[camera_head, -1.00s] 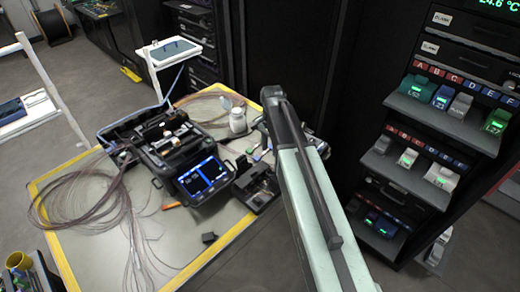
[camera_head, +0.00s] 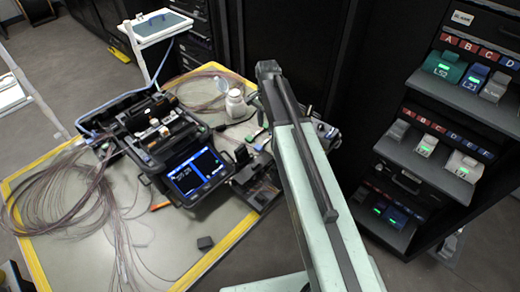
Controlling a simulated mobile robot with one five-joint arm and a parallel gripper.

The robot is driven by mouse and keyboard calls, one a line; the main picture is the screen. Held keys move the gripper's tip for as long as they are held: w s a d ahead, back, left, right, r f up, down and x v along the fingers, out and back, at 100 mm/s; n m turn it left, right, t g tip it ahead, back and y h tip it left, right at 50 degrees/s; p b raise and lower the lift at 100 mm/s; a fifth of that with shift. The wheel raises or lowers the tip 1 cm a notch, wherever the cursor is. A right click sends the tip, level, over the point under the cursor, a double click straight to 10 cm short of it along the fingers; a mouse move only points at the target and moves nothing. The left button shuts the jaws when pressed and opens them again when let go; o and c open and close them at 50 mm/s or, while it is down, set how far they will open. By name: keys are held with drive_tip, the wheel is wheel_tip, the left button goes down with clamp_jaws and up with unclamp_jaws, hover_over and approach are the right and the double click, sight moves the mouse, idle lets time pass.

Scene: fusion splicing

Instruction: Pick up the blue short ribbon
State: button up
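I cannot make out a blue short ribbon in the head view. Thin reddish-brown fibres (camera_head: 62,200) lie in loose loops on the left of the table. A black splicing machine (camera_head: 150,150) with a lit blue screen (camera_head: 195,172) stands mid-table. My pale green arm rises from the lower right to a dark joint near the table's right side. My gripper does not show, and the arm hides part of the table.
The yellow-edged table (camera_head: 75,265) has bare room at its front, near a small dark block (camera_head: 205,243) and an orange pen (camera_head: 160,206). A white bottle (camera_head: 236,105) stands behind. A black cutting device (camera_head: 255,185) is right of the screen. A rack (camera_head: 430,150) stands right.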

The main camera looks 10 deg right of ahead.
sight(266, 141)
drive_tip(key=shift+s+d+f+b, duration=0.1)
drive_tip(key=shift+f+b, duration=3.85)
drive_tip(key=shift+f, duration=0.1)
drive_tip(key=shift+r, duration=0.2)
clamp_jaws()
